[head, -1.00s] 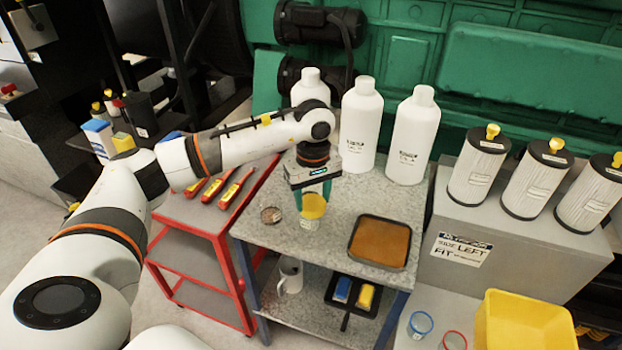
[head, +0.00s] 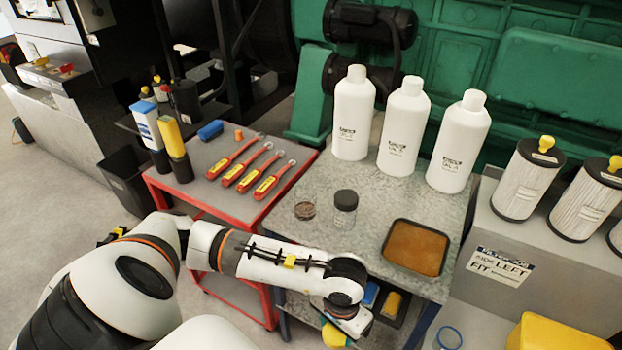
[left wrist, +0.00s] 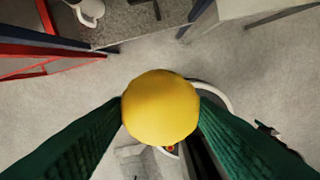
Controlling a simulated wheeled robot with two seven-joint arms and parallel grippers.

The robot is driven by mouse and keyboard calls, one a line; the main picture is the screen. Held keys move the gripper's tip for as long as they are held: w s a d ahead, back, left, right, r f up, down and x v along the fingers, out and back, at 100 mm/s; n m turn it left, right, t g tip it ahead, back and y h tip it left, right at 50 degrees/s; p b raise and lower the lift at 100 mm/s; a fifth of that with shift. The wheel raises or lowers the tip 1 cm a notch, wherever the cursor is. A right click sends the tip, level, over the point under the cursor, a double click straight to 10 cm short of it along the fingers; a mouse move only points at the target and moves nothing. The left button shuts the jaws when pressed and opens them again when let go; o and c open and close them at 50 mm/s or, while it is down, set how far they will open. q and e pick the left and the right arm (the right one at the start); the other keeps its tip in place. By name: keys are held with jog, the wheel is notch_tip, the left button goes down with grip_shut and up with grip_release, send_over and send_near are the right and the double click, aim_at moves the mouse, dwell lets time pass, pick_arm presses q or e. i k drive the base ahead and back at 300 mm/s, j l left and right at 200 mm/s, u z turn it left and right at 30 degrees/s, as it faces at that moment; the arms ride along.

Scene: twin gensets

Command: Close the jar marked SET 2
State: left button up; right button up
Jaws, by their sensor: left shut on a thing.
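A small clear jar (head: 344,210) with a dark grey top stands on the grey bench top (head: 395,195). Its label is too small to read, and I cannot tell whether the top is a cap or dark contents. A shallow clear jar (head: 304,207) with brown contents stands to its left. My left gripper (head: 340,338) is low in front of the bench, away from both jars. In the left wrist view its green fingers are shut on a round yellow lid-like piece (left wrist: 160,107). My right gripper is not in view.
White bottles (head: 403,125) stand at the back of the bench. A brown-filled tray (head: 416,249) is at its right. Red-handled tools (head: 245,170) lie on the red cart at left. Filters (head: 527,180) and a yellow bin (head: 560,335) are at right.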

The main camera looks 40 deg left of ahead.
aim_at(305, 203)
jog(key=u, duration=2.35)
jog(key=i+u, duration=0.35)
jog(key=i, duration=0.15)
jog(key=i+j+u, duration=0.2)
jog(key=i+u, duration=0.8)
jog(key=i, duration=0.15)
jog(key=i+l+u, duration=0.3)
jog(key=i+u, duration=0.15)
jog(key=i, duration=0.3)
jog(key=z, duration=4.9)
